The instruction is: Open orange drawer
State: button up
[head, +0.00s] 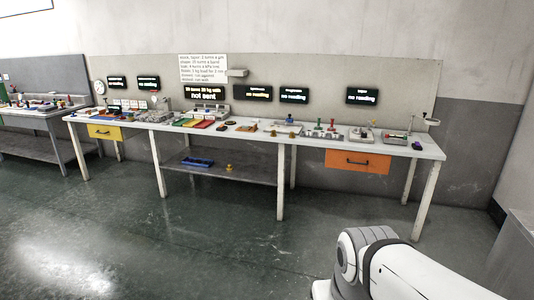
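The orange drawer (357,161) hangs under the right part of the long workbench in the head view. Its front has a dark bar handle in the middle, and it looks shut. My arm shows at the lower right as white and grey links, well in front of the bench and apart from the drawer. My gripper is outside the picture.
The white bench top (300,137) carries many small instruments and parts. A yellow drawer (104,132) is under its left end. A grey lower shelf (225,170) holds a blue tray (197,162). Bench legs flank the orange drawer. The green floor (190,240) ahead is clear. A grey cabinet edge (522,235) stands at right.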

aim_at(357, 152)
jog(key=z, duration=0.1)
jog(key=i, duration=1.65)
jog(key=z, duration=0.35)
jog(key=i, duration=2.1)
jog(key=z, duration=0.3)
